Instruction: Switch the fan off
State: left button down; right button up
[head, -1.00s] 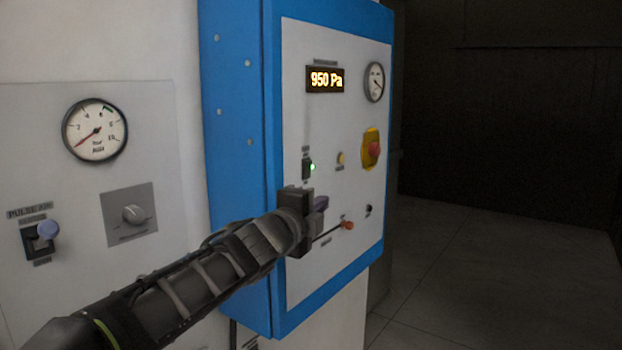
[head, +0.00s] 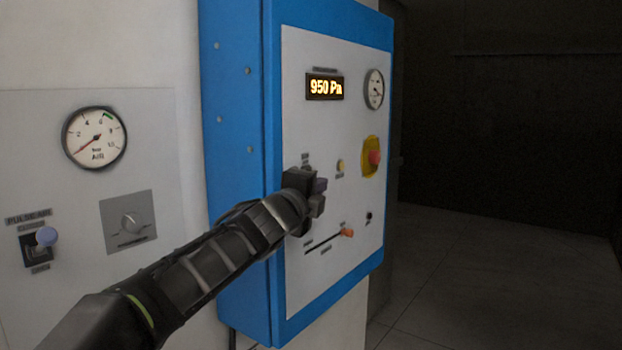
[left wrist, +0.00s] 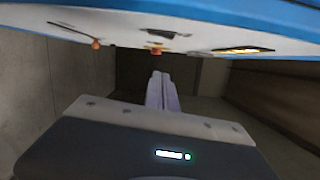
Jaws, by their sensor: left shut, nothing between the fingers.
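The blue control cabinet (head: 235,160) has a light front panel (head: 310,125) with a lit 950 Pa display (head: 325,87). The small black rocker switch with a green light, seen earlier at the panel's left, is now hidden behind my left gripper (head: 319,194). I cannot read its label. My left gripper is shut and empty, at the panel face over the switch area; I cannot tell whether it touches. In the left wrist view its closed fingers (left wrist: 163,90) lie alongside the panel (left wrist: 200,38), with a gap visible.
Around the gripper are an amber button (head: 341,166), a red mushroom button (head: 374,158) on a yellow plate, an orange-knobbed lever (head: 347,233) and a black knob (head: 368,217). A pulse-air lever (head: 46,237) and gauge (head: 94,137) are left. Open floor (head: 480,270) lies right.

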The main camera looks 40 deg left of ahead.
pick_arm(q)
jog(key=w+a+p, duration=0.3)
jog(key=w+a, duration=0.1)
jog(key=a, duration=0.1)
jog(key=shift+w+r+p, duration=0.2)
jog(key=shift+r+p, duration=0.1)
